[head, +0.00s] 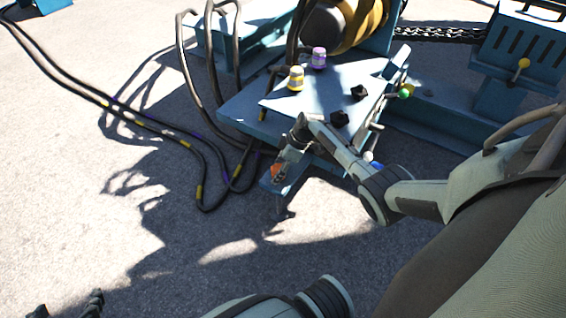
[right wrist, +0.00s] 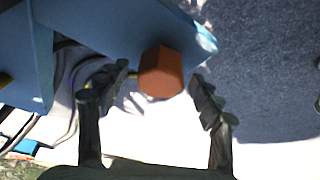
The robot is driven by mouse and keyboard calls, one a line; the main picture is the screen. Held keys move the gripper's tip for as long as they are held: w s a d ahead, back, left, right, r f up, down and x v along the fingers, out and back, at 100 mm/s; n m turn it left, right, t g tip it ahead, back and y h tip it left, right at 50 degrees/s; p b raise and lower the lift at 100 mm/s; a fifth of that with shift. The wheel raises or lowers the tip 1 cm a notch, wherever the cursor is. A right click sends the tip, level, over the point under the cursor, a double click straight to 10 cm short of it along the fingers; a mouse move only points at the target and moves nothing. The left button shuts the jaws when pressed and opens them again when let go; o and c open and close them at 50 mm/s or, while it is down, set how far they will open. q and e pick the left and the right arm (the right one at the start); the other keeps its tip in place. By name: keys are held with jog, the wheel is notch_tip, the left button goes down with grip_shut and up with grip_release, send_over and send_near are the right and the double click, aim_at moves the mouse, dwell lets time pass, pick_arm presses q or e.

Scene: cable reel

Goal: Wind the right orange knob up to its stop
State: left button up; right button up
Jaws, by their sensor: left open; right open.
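The orange knob (head: 277,171) sits on a blue arm at the front lower corner of the blue control panel (head: 235,105). In the right wrist view the faceted orange knob (right wrist: 161,72) lies between my right gripper's two fingertips (right wrist: 160,76). The right gripper is open, with a visible gap on each side of the knob. In the head view my right gripper (head: 288,158) is close to the knob and partly covers that corner. My left gripper (head: 68,304) is open at the bottom left edge, far from the panel and mostly cut off.
The panel carries a yellow-banded knob (head: 296,78), a purple knob (head: 319,58), black knobs (head: 340,118) and a green ball (head: 405,93). The cable reel (head: 345,22) stands behind. Black cables (head: 150,122) loop over the ground at left. Open pavement (head: 60,200) lies left.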

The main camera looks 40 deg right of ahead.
jog(key=v, duration=1.1)
jog(key=shift+r, duration=0.35)
jog(key=shift+s, duration=0.15)
pick_arm(q)
jog(key=s+a+f+g+y+p, duration=0.1)
jog(key=s+a+f+g+p, duration=0.2)
jog(key=f, duration=0.4)
jog(key=s+a+f+n+g+p, duration=0.1)
jog(key=s+a+f+g+p, duration=0.2)
jog(key=f, duration=0.4)
jog(key=shift+s+a+y+p, duration=0.3)
jog(key=shift+s+a+y, duration=0.1)
jog(key=shift+s+a, duration=0.3)
pick_arm(e)
jog(key=s+a+m+h, duration=0.2)
jog(key=s+a, duration=0.4)
jog(key=s, duration=0.6)
jog(key=s+a+m+h, duration=0.3)
jog(key=s+a+m, duration=0.2)
jog(key=s, duration=0.8)
jog(key=shift+a+f+m, duration=0.25)
jog(key=shift+a+m, duration=0.05)
jog(key=shift+a, duration=0.55)
pick_arm(q)
jog(key=shift+f, duration=0.1)
